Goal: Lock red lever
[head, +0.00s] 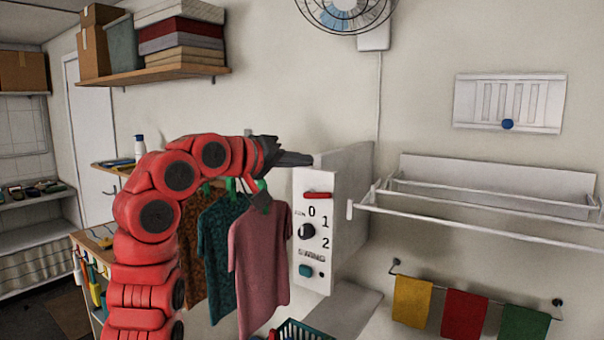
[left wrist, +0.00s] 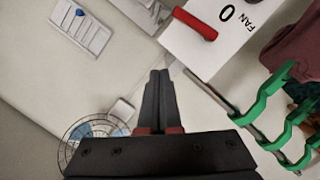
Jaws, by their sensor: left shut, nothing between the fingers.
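The red lever (head: 317,195) is a short red bar on the white front panel (head: 312,270) of a wall box, above the mark 0. In the head view it lies nearly level. It also shows in the left wrist view (left wrist: 195,24), on the white panel beside the 0 and the word FAN. My left gripper (head: 308,159) is shut and empty, near the top of the panel, above the lever in the picture and apart from it. In the left wrist view its dark fingers (left wrist: 159,82) are together, pointing up the picture. My right gripper is not in view.
Shirts (head: 260,260) on green hangers hang left of the box. A white drying rack (head: 480,205) is on the wall to the right. A fan (head: 345,12) is above.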

